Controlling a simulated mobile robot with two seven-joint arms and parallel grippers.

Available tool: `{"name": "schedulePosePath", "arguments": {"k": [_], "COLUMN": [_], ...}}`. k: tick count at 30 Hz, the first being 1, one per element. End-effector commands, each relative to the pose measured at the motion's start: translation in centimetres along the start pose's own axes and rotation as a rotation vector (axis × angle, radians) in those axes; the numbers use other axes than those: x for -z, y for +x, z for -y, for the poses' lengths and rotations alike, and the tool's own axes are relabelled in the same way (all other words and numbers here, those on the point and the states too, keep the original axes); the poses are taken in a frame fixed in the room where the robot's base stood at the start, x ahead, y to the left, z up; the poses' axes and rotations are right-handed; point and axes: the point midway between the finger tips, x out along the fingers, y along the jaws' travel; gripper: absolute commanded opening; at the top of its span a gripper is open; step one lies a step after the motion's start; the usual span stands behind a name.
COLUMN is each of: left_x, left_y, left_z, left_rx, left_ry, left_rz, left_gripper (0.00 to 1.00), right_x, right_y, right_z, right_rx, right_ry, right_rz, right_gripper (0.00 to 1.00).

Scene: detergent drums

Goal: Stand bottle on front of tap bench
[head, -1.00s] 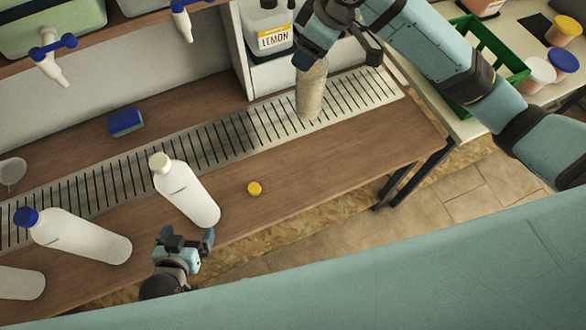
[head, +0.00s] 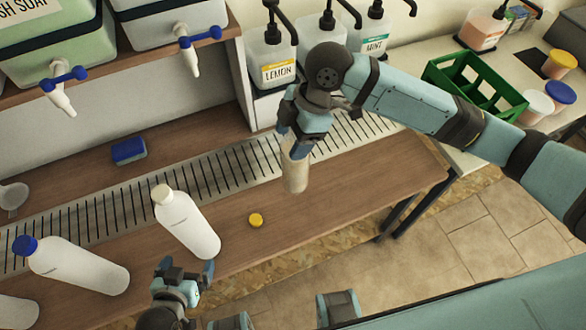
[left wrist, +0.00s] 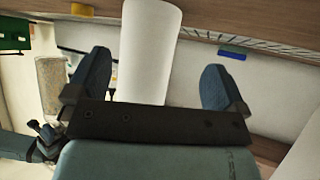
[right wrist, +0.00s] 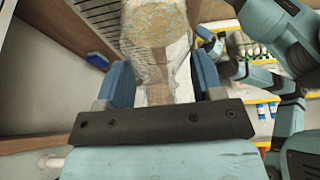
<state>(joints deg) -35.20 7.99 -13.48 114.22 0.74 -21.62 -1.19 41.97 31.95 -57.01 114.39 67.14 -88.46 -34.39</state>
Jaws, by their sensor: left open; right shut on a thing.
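My right gripper (head: 303,135) is shut on a cloudy, see-through bottle (head: 295,172), which hangs roughly upright with its lower end over the wooden front strip of the tap bench (head: 345,176). I cannot tell whether its base touches the wood. In the right wrist view the bottle (right wrist: 157,35) sits between the fingers. My left gripper (head: 182,278) is open at the bench's front edge, close to the base of a white bottle with a cream cap (head: 188,225). In the left wrist view that white bottle (left wrist: 148,50) shows between the open fingers, apart from both.
A white bottle with a blue cap (head: 75,265) stands left. A yellow cap (head: 256,220) lies on the front strip. A slotted drain grate (head: 225,170) runs behind, with a blue sponge (head: 128,151) beyond. A green crate (head: 475,85) stands right. The right front strip is clear.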

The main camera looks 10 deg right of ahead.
Motion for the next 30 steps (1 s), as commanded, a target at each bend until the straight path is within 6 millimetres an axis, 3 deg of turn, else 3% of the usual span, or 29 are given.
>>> {"name": "schedulePosePath", "arguments": {"k": [3, 9, 16, 22, 30], "left_x": [-0.1, -0.1, -0.1, -0.1, 0.0], "left_y": [0.0, 0.1, 0.1, 0.1, 0.1], "left_z": [0.0, 0.0, 0.0, 0.0, 0.0], "left_rx": [0.000, 0.000, 0.000, 0.000, 0.000], "left_ry": [0.000, -0.001, -0.001, -0.002, -0.002], "left_rz": [0.001, 0.002, 0.002, 0.002, 0.000], "left_gripper": [0.99, 0.99, 0.99, 0.99, 0.99], "right_x": [-1.2, -2.4, -3.0, -4.1, -4.2], "right_y": [2.9, 5.8, 7.2, 9.9, 10.2], "right_z": [0.1, -0.1, 0.0, 0.0, -0.1], "right_rx": [0.002, -0.002, -0.001, 0.000, -0.003], "right_ry": [0.003, 0.001, 0.002, 0.002, 0.000], "right_rz": [0.000, 0.000, -0.001, 0.000, -0.001], "right_gripper": [0.00, 0.00, 0.00, 0.00, 0.00]}}
